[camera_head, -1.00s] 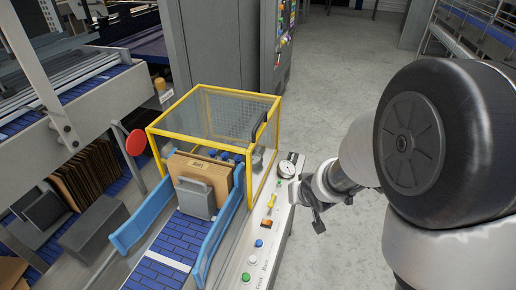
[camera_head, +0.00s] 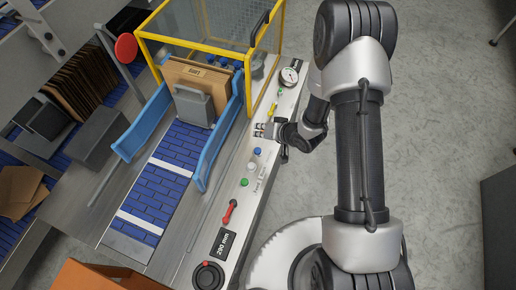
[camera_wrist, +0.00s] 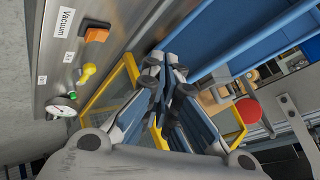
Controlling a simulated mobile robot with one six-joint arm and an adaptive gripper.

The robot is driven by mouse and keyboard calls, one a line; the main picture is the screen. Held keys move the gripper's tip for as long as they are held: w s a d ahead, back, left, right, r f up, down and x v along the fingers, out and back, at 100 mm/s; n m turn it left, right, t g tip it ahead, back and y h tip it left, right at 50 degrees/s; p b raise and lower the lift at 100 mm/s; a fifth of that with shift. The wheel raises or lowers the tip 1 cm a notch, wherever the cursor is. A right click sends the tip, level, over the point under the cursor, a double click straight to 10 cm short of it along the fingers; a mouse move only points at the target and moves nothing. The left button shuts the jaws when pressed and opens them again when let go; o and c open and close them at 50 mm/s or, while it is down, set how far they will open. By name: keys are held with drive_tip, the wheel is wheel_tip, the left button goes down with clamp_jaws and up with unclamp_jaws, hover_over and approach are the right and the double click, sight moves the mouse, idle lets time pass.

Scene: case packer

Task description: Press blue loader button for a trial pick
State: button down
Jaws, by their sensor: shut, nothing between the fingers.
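The blue button (camera_head: 257,151) sits on the grey control panel strip (camera_head: 216,226), above a white button (camera_head: 252,165) and a green button (camera_head: 244,182) in the head view. My gripper (camera_head: 263,130) is shut and empty over the panel, a little farther up the strip than the blue button. Whether it touches the panel cannot be told. In the wrist view my gripper (camera_wrist: 160,66) shows its closed fingers, with the panel at upper left. The blue button does not show there.
A yellow-framed guard (camera_head: 208,44) stands left of the panel, with a blue side rail (camera_head: 221,131) and a cardboard case (camera_head: 203,72). The panel also bears a gauge (camera_head: 289,76), an orange switch (camera_wrist: 97,34) and a red handle (camera_head: 229,211). Open floor lies right.

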sight(260, 149)
wheel_tip(260, 149, down, 9)
drive_tip(key=b, duration=0.7)
idle(1.4)
drive_tip(key=shift+f+b, duration=0.35)
